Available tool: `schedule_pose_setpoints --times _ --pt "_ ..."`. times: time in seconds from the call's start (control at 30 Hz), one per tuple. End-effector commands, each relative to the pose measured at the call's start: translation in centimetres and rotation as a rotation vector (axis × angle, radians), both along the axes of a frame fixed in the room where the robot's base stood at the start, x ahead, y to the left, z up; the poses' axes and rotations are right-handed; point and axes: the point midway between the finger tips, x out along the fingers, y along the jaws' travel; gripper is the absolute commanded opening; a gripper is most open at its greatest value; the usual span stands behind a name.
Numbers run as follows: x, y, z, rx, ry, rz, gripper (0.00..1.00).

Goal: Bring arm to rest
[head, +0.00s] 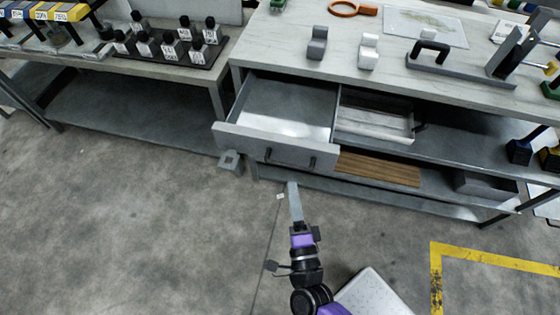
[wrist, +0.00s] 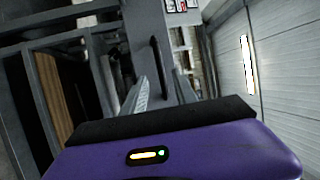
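My gripper (head: 292,186) points away from me toward the workbench, just in front of the pulled-out drawer (head: 240,133). In the wrist view its two fingers (wrist: 160,82) stand apart with nothing held between them. A dark bar handle (wrist: 154,66) on a grey front shows beyond the fingers, and a gap seems to lie between. In the head view the drawer's dark handle (head: 290,161) is above the fingertips. The drawer stands open and its visible inside is empty. My purple and black arm comes up from the bottom edge.
A shelf with a wooden board (head: 378,169) lies beneath. A rack of black-capped bottles (head: 170,45) stands on the left bench. Open floor (head: 130,230) lies left of my arm.

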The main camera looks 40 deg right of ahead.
Motion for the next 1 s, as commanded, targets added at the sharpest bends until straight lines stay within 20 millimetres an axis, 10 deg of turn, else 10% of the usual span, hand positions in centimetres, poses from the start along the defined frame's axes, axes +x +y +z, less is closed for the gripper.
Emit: schedule_pose_setpoints --times 0.37,0.53,1.0 --pt "0.4 0.5 -0.3 -0.055 0.048 0.015 0.34" --pt "1.3 1.9 3.1 -0.295 0.145 0.08 0.34" --pt "-10.4 3.4 10.5 -1.08 0.561 0.285 0.34"
